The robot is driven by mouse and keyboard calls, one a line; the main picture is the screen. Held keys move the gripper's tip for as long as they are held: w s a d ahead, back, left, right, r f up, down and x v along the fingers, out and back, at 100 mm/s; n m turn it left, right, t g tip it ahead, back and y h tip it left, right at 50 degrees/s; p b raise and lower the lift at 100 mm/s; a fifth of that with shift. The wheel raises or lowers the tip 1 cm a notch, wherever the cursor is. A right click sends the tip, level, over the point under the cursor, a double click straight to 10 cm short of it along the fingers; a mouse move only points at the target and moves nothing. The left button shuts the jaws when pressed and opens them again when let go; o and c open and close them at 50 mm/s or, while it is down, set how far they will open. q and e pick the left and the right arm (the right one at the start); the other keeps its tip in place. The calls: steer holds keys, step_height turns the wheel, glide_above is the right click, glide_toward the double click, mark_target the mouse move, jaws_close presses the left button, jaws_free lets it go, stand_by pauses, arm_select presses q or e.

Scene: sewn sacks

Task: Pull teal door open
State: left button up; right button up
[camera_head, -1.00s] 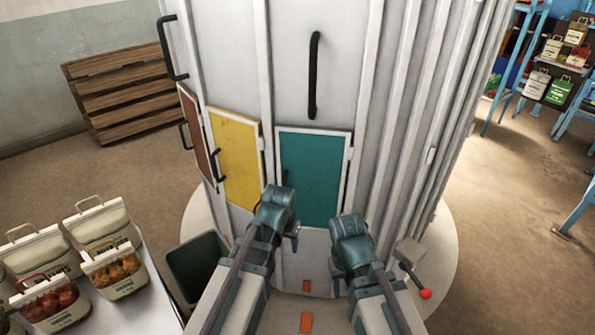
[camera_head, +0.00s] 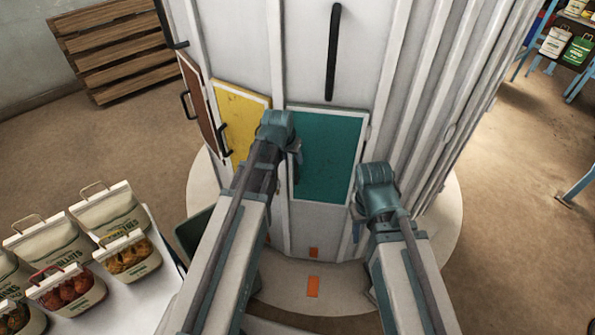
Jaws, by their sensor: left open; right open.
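The teal door (camera_head: 328,153) is a flat panel in a white frame, low on the front of the tall white ribbed cabinet (camera_head: 290,45). It looks closed. Its handle is not visible; my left arm covers its left edge. My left gripper (camera_head: 296,150) is at the door's left edge, mostly hidden behind its own wrist, and I cannot tell whether it touches anything. My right gripper (camera_head: 357,222) is below and right of the door's lower right corner, apart from it. Both are open.
A yellow door (camera_head: 240,115) and a brown door (camera_head: 199,100) with black handles sit left of the teal one. A long black handle (camera_head: 333,52) is above. Sacks (camera_head: 110,210) stand on a white table at lower left. A dark bin (camera_head: 195,232) is beside it.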

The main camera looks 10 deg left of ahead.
mark_target(297, 170)
arm_select(q)
steer(key=b+x, duration=1.1)
steer(key=x, duration=0.1)
steer(key=shift+f, duration=0.4)
steer(key=shift+r, duration=0.1)
steer(key=shift+c, duration=0.2)
jaws_close()
stand_by(0.6)
